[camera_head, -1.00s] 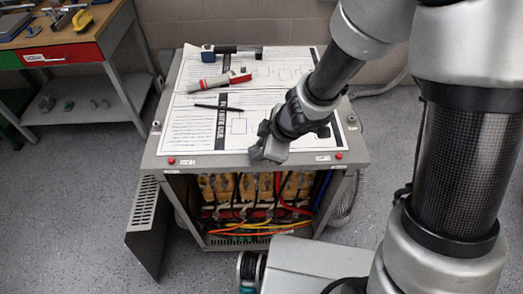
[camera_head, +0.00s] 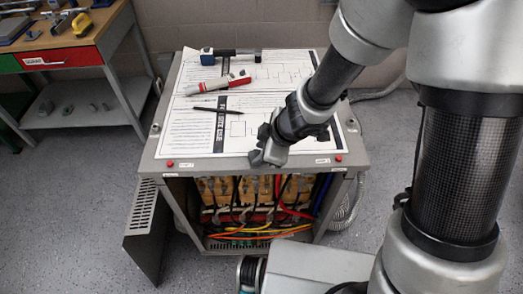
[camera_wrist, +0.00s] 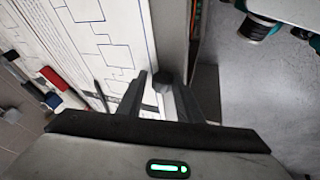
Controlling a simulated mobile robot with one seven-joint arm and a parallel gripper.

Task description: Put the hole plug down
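My gripper (camera_head: 266,155) is at the front edge of the grey cabinet top (camera_head: 215,166), right of its middle. In the wrist view its two dark fingers (camera_wrist: 160,88) stand apart. A small dark grey piece (camera_wrist: 163,77), seemingly the hole plug, shows between the fingertips at the cabinet's edge. A gap shows on its left; it looks close to or against the right finger. I cannot tell whether it rests on the top. In the head view I cannot make the plug out clearly.
Printed sheets (camera_head: 185,133) cover the cabinet top. A red and white tool (camera_head: 218,83), a black pen (camera_head: 217,109) and a blue-ended tool (camera_head: 230,53) lie on them. Wires (camera_head: 260,230) show in the open front below. A workbench (camera_head: 70,52) stands at left.

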